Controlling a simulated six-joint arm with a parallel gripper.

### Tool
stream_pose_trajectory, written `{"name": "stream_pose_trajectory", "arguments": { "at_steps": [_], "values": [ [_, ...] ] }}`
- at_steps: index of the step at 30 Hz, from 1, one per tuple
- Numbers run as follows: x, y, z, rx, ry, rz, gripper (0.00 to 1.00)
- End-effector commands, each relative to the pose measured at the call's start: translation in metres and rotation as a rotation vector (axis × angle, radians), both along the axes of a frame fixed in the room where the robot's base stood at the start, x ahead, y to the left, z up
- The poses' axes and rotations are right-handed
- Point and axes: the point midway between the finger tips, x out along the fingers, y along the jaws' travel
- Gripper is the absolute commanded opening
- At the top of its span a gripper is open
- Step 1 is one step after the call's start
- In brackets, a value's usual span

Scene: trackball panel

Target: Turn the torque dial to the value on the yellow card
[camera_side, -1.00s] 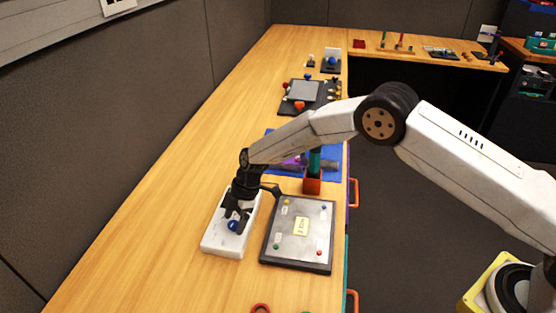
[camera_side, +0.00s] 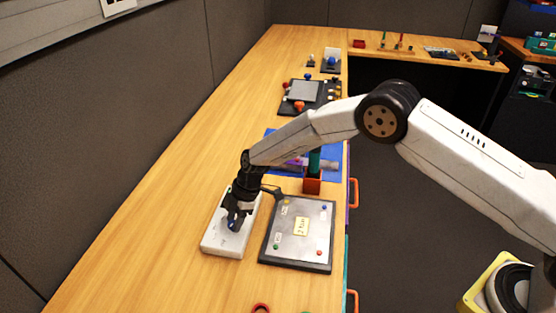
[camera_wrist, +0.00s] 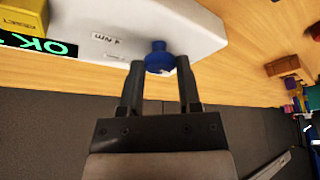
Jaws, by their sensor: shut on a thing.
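The white box (camera_side: 216,241) lies on the bench at the left of the side view, and it fills the top of the wrist view (camera_wrist: 190,22). A blue dial (camera_wrist: 158,54) stands on its face. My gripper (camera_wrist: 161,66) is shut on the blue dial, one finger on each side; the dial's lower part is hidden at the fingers. The box bears a small label (camera_wrist: 106,39) in Nm, a lit green "OK" display (camera_wrist: 38,43) and a yellow reset block (camera_wrist: 22,14).
The dark-framed grey panel (camera_side: 285,250) with small coloured knobs lies close right of the box. The bench left of the box is clear.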

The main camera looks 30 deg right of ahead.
Motion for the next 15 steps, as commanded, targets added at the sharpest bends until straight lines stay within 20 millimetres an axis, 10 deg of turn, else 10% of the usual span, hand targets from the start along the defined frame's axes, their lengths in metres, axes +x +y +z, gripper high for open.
{"name": "stream_pose_trajectory", "arguments": {
  "at_steps": [15],
  "values": [
    [-0.0032, 0.0003, 0.0004, 0.001, 0.001, -0.378, 0.0]
  ]
}}
